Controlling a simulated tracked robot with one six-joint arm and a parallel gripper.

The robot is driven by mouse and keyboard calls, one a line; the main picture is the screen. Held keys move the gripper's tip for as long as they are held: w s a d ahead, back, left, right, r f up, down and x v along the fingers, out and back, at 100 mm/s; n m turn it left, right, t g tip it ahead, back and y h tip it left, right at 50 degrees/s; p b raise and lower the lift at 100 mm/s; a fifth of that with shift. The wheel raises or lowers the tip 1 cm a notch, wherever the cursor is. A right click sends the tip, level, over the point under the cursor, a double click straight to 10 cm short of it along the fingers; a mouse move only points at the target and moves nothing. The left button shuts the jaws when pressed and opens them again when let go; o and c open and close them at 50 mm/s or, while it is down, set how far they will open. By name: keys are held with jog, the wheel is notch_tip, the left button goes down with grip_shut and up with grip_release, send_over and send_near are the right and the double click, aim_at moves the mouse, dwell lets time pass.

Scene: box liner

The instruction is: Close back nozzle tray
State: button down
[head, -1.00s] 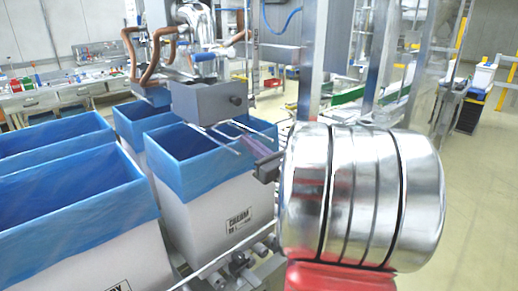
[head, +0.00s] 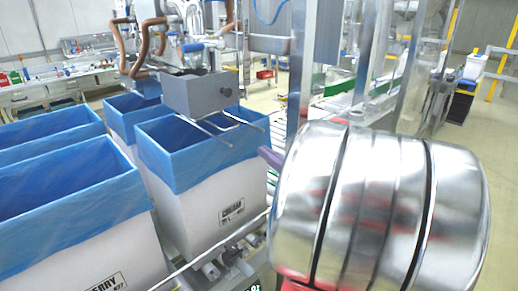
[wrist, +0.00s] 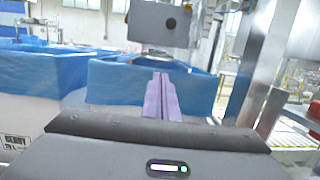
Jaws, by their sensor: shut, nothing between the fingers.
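The nozzle tray (head: 200,93) is a grey box with a dark round knob, under the nozzle machine and above a blue-lined white box marked CREAM (head: 190,200). Thin metal rails stick out below it. In the wrist view the tray (wrist: 160,24) is ahead, at the top centre. My gripper (wrist: 162,95) shows there as two purple fingers pressed together, shut and empty. The fingers point at the tray and appear apart from it. In the head view only a purple bit of my gripper (head: 270,157) shows; my shiny arm hides the rest. I cannot tell which tray is the back one.
Several blue-lined white boxes (head: 85,240) stand close together at the left. A metal post (head: 298,75) rises right of the tray. Copper pipes (head: 145,45) hang over the boxes. Open floor (head: 480,135) lies at the far right.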

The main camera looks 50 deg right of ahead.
jog(key=shift+s+a+f, duration=0.1)
jog(key=shift+s+f, duration=0.05)
jog(key=shift+s, duration=0.9)
